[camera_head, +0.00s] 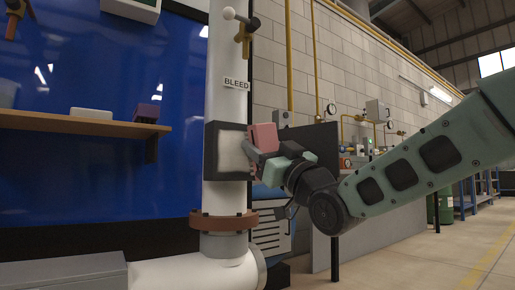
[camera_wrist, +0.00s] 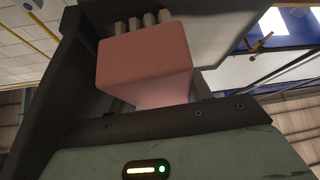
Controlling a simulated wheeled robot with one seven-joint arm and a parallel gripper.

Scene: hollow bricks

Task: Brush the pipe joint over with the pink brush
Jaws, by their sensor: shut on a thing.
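My gripper (camera_head: 262,154) is shut on the pink brush (camera_head: 264,136), which it holds beside the white vertical pipe. In the wrist view the brush's pink block (camera_wrist: 145,68) fills the middle, and its short pale bristles (camera_wrist: 143,22) point away from my gripper towards a dark surface and a pale one. On the pipe joint, a pale panel (camera_head: 231,153) sits in a dark square frame (camera_head: 212,140). The brush is at the right edge of this panel. I cannot tell whether the bristles touch it. A brown flange (camera_head: 222,221) rings the pipe lower down.
A small valve (camera_head: 243,30) and a "BLEED" label (camera_head: 236,83) are on the pipe above. A wooden shelf (camera_head: 75,124) with a white item and a purple item is at left. A grey box (camera_head: 65,273) stands at lower left. Gauges and yellow pipes line the block wall behind.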

